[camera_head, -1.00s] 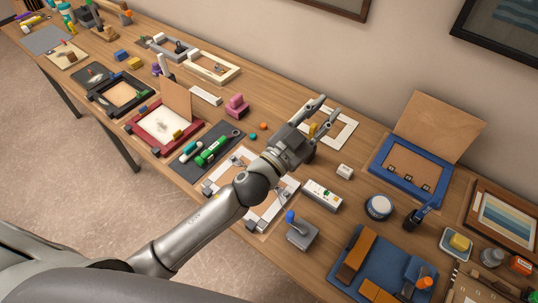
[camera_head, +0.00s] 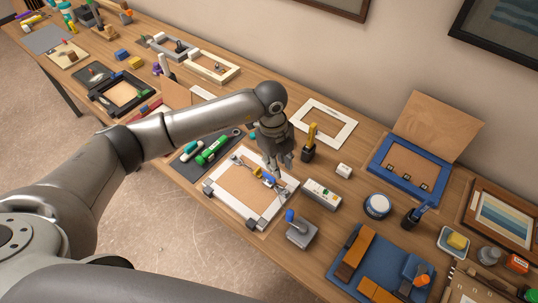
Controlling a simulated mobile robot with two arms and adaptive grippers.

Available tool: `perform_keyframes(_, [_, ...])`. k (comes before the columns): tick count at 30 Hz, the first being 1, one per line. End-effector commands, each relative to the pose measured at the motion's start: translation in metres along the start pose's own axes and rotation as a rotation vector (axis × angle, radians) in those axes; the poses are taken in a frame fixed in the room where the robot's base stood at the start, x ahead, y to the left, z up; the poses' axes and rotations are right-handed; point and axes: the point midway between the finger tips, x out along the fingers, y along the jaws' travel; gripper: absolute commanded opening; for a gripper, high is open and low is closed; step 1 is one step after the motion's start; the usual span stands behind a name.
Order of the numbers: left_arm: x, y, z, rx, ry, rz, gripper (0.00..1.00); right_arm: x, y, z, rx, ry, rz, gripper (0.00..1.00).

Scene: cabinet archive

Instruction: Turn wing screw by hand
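A white frame (camera_head: 222,205) with a tan backing board lies flat on the wooden table, with dark clamps at its near corners. Small metal fittings and a blue piece (camera_head: 268,181) sit along its far edge. I cannot make out the wing screw clearly at this size; it may be among these fittings. My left gripper (camera_head: 279,169) points down just above the frame's far right corner, close to the blue piece. Its fingers look apart with nothing seen between them. Whether a fingertip touches the fittings cannot be told. My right gripper is out of view.
A black holder with a yellow handle (camera_head: 310,142) stands right of the gripper. A white labelled box (camera_head: 322,194) and a blue-handled stamp-like tool (camera_head: 298,228) are close to the frame's right side. A green tool (camera_head: 213,150) lies on a dark mat at left. An empty white frame lies behind.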

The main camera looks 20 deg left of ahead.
Motion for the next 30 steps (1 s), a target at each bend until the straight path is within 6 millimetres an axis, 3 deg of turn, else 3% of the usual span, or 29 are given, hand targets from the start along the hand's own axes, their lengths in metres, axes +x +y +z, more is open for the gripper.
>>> perform_keyframes(1, [-0.004,0.003,0.014,-0.023,-0.049,0.022,0.26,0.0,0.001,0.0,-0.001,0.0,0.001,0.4])
perform_keyframes(5, [-0.007,0.009,0.029,-0.055,-0.106,0.053,0.26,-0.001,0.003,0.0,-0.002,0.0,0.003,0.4])
perform_keyframes(14, [0.017,0.011,0.032,-0.057,-0.107,0.056,0.26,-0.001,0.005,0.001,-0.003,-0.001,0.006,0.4])
perform_keyframes(26, [0.069,0.013,0.037,-0.054,-0.105,0.054,0.26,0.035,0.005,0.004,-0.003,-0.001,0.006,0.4])
perform_keyframes(30, [0.066,0.013,0.037,-0.054,-0.105,0.053,0.26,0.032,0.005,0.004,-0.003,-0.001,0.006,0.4])
